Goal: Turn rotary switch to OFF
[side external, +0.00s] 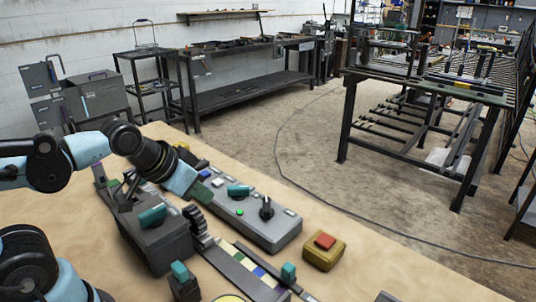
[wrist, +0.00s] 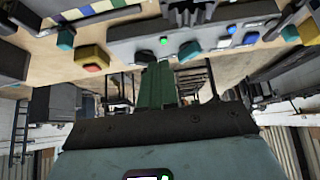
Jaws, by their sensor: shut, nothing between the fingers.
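A black rotary knob (side external: 266,208) stands on the right part of a long grey control panel (side external: 272,236). My gripper (side external: 199,191) is at the panel's left part, apart from the black knob. Its green fingers (wrist: 157,84) are together and empty. Whether they touch the panel is unclear.
A yellow box with a red button (side external: 324,243) stands right of the panel. A grey box with a teal handle (side external: 152,217) is left in front. A strip with coloured segments (side external: 255,270) lies in front. The tabletop (side external: 390,268) at right is mostly free.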

